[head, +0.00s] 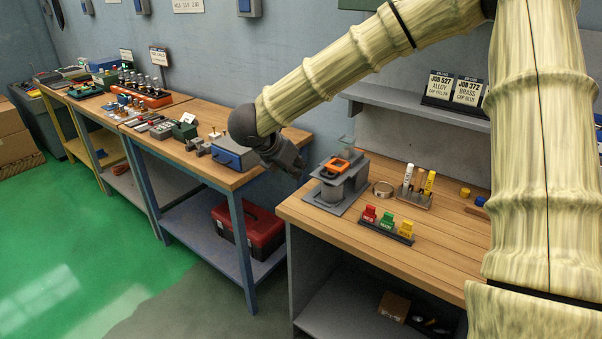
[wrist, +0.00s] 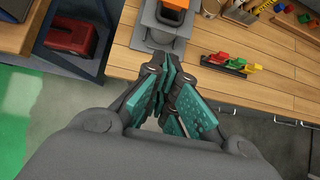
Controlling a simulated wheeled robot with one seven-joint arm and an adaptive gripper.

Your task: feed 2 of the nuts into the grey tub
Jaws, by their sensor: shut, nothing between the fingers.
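My gripper (head: 291,161) hangs in the air to the left of the right-hand bench. In the wrist view its teal-padded fingers (wrist: 167,86) are together, with nothing between them. A grey stand (head: 352,178) with an orange part (head: 339,164) on top stands on the bench's left end, beyond the fingers in the wrist view. A clear cup-like piece (head: 346,144) shows at the stand's top. I cannot make out any nuts.
A blue box (head: 234,154) sits on the left bench. A gap separates the benches. Bare wood (head: 440,245) lies at the front right.

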